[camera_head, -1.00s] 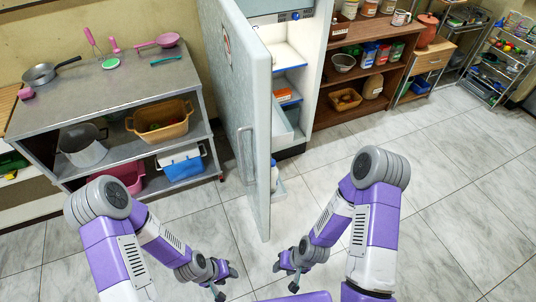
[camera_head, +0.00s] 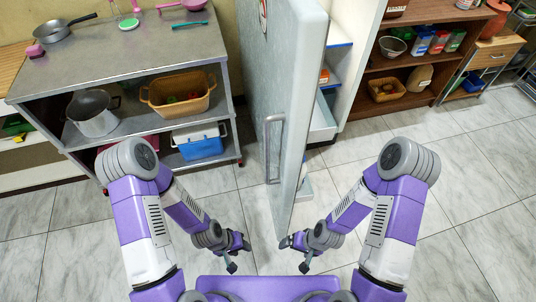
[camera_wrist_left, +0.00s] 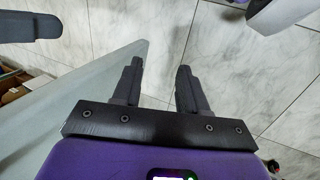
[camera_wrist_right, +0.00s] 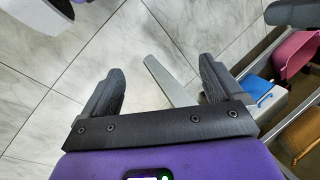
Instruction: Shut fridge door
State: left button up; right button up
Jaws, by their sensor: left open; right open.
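The fridge door (camera_head: 258,90) is a tall pale grey panel standing open, seen nearly edge-on in the head view, with a grey bar handle (camera_head: 273,148) on its left face. The fridge's shelved interior (camera_head: 322,112) shows to its right. My left gripper (camera_head: 236,262) is open and empty, low and left of the door's bottom end. My right gripper (camera_head: 294,255) is open, low near that end; contact cannot be told. A pale panel, apparently the door (camera_wrist_left: 80,105), lies left of the left fingers (camera_wrist_left: 158,75). A grey strip shows between the right fingers (camera_wrist_right: 157,80).
A metal shelf unit (camera_head: 130,60) stands left of the door, with a wicker basket, a pot and a blue-white box (camera_head: 198,142). A wooden shelf (camera_head: 440,85) stands right of the fridge. The tiled floor (camera_head: 470,175) at right is clear.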

aim_at(290, 36)
jog(key=k, duration=1)
jog(key=u, duration=1.55)
jog(key=i, duration=1.05)
jog(key=z, duration=2.35)
jog(key=i, duration=0.5)
jog(key=u, duration=0.1)
